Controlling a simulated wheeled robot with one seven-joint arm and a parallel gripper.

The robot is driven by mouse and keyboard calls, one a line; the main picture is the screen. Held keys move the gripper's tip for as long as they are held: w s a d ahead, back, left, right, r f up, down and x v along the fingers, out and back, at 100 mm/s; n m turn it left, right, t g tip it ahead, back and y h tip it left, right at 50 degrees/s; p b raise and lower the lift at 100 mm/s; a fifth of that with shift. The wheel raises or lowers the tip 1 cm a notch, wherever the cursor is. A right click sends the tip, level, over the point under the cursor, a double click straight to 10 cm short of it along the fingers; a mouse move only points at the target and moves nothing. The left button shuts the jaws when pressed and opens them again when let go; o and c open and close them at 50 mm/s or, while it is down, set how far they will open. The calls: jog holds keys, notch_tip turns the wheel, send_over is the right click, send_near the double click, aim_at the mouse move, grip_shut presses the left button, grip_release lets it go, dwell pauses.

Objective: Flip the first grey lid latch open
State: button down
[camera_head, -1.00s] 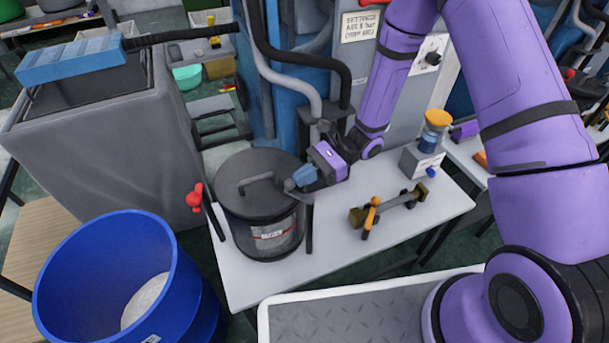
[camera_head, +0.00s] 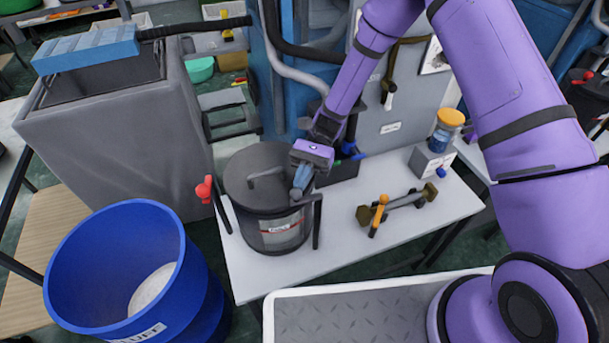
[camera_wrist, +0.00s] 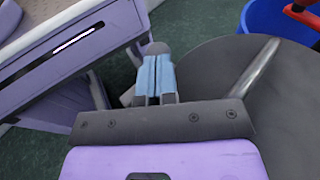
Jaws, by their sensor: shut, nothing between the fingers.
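A dark grey drum (camera_head: 275,233) with a round grey lid (camera_head: 238,178) stands on the white table. The lid has a bent handle on top; it also shows in the wrist view (camera_wrist: 215,75). A dark upright bar (camera_head: 317,228), which looks like a latch lever, stands at the drum's right side. Another bar with a red knob (camera_head: 204,190) is at its left side. My gripper (camera_head: 297,195) is shut and empty, pointing down at the lid's right edge, close to the right bar's top. I cannot tell whether it touches. Its blue fingertips (camera_wrist: 157,52) are together in the wrist view.
A blue bin (camera_head: 115,262) stands at the front left, below the table. A metal rod piece with an orange clamp (camera_head: 379,210) lies right of the drum. A grey box with an orange-capped jar (camera_head: 445,130) is at the table's right end. The white table (camera_head: 345,255) is clear in front.

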aim_at(300, 191)
jog(key=shift+s+a, duration=0.2)
jog(key=shift+s, duration=0.45)
jog(key=shift+s+a, duration=0.15)
jog(key=shift+s, duration=0.45)
jog(key=shift+s+n+g+h, duration=0.25)
jog(key=shift+n+g+h, duration=0.15)
jog(key=shift+n+h, duration=0.4)
jog(key=shift+s+a, duration=0.1)
jog(key=shift+s, duration=0.15)
jog(key=shift+d, duration=0.2)
jog(key=shift+r, duration=0.5)
notch_tip(300, 191, up, 3)
jog(key=shift+f, duration=0.2)
jog(key=s+d, duration=0.2)
jog(key=s, duration=0.5)
jog(key=s+d+r, duration=0.1)
jog(key=s+d, duration=0.2)
jog(key=s, duration=0.5)
jog(key=shift+d+r, duration=0.2)
jog(key=shift+d, duration=0.1)
